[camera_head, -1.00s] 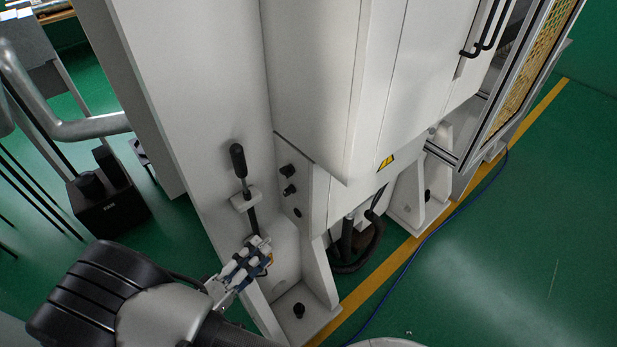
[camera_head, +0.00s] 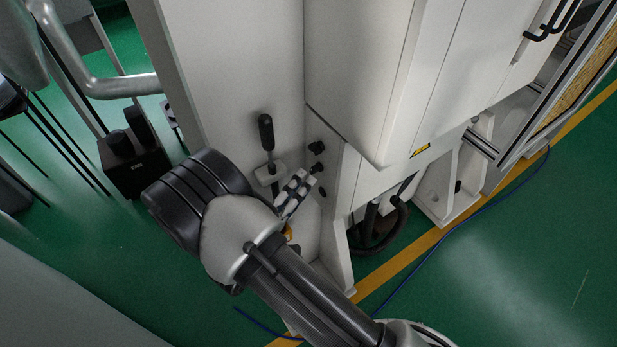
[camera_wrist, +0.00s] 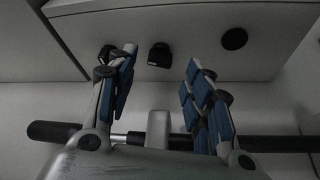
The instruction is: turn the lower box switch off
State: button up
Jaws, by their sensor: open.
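The side of the white machine box carries two black switches and a flat black disc (camera_wrist: 234,39). The upper switch (camera_head: 316,147) is at the top of the row. The lower switch (camera_head: 317,168) is just below it, partly close behind my fingertips. In the wrist view the lower switch (camera_wrist: 160,55) is in the gap between my fingers, and the upper switch (camera_wrist: 105,52) is partly hidden by the left finger. My gripper (camera_head: 302,184) is open and empty, with its blue-padded fingers pointing at the box side. I cannot tell whether it touches the switch.
A lever with a black handle (camera_head: 266,132) stands beside the box; its rod crosses the wrist view below my fingers. A black box with knobs (camera_head: 133,165) stands on the green floor at left. Black hoses (camera_head: 378,235) hang below the cabinet.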

aim_at(312, 173)
jog(key=shift+x, duration=1.9)
jog(key=shift+c, duration=0.4)
